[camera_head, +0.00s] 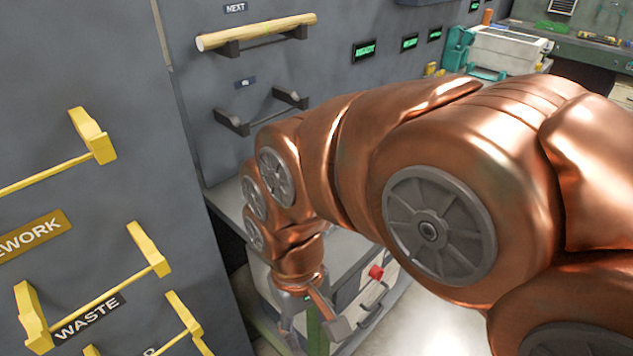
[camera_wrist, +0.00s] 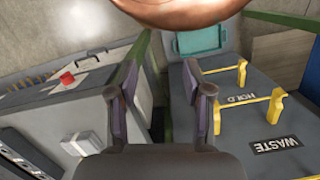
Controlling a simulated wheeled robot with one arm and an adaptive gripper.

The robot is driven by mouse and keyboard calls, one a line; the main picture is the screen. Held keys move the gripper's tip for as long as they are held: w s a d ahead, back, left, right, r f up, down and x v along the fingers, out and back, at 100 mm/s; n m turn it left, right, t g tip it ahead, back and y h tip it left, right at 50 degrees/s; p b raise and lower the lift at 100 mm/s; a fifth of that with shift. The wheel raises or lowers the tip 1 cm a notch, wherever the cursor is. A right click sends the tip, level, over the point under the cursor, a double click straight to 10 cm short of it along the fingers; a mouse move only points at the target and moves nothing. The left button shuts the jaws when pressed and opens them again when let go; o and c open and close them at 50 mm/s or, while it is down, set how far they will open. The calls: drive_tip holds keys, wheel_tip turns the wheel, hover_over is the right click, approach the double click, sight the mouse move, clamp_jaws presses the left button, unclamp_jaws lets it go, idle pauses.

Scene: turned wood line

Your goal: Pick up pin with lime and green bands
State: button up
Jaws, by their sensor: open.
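I cannot make out a pin with lime and green bands in either view. A pale wooden pin (camera_head: 256,32) lies across the dark holders under the NEXT label in the head view; no lime or green bands show on it. My gripper (camera_head: 314,332) hangs low at the end of my copper arm, well below that pin. In the wrist view my gripper (camera_wrist: 160,85) has its two fingers spread with nothing between them.
Yellow holders stand by the WASTE label (camera_head: 90,318) and the REWORK label (camera_head: 32,234) at left. Empty dark holders (camera_head: 262,112) sit below the NEXT pin. A grey case with a red knob (camera_head: 376,272) is beside my gripper. A teal bin (camera_wrist: 203,40) shows ahead.

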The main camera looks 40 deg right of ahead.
drive_tip(key=w+d+r+m+b, duration=0.1)
drive_tip(key=w+d+m, duration=0.45)
drive_tip(key=w, duration=0.35)
drive_tip(key=w+d+m+t+b, duration=0.1)
drive_tip(key=w+d+m, duration=0.4)
drive_tip(key=w+m, duration=0.3)
drive_tip(key=w+d+r+m+b, duration=0.1)
drive_tip(key=w+d+m, duration=0.45)
drive_tip(key=w, duration=0.55)
drive_tip(key=w+d+f+m, duration=0.1)
drive_tip(key=w+d+m, duration=0.1)
drive_tip(key=d, duration=0.1)
drive_tip(key=w+d+f+m, duration=0.1)
drive_tip(key=w+d, duration=0.1)
drive_tip(key=d, duration=0.1)
drive_tip(key=w+d+f+m, duration=0.1)
drive_tip(key=w+d+m, duration=0.1)
drive_tip(key=d, duration=0.1)
drive_tip(key=shift+w+d+f+m+t+b, duration=0.25)
drive_tip(key=shift+w+m+t+b, duration=0.05)
drive_tip(key=shift+w+t+b, duration=0.1)
drive_tip(key=shift+w+d+f+p, duration=0.15)
drive_tip(key=shift+f+p, duration=0.35)
drive_tip(key=shift+f, duration=1.4)
drive_tip(key=shift+w+a+f+p, duration=0.1)
drive_tip(key=shift+f+p, duration=0.4)
drive_tip(key=shift+f, duration=1.35)
clamp_jaws()
drive_tip(key=shift+d, duration=0.1)
drive_tip(key=shift+r, duration=0.15)
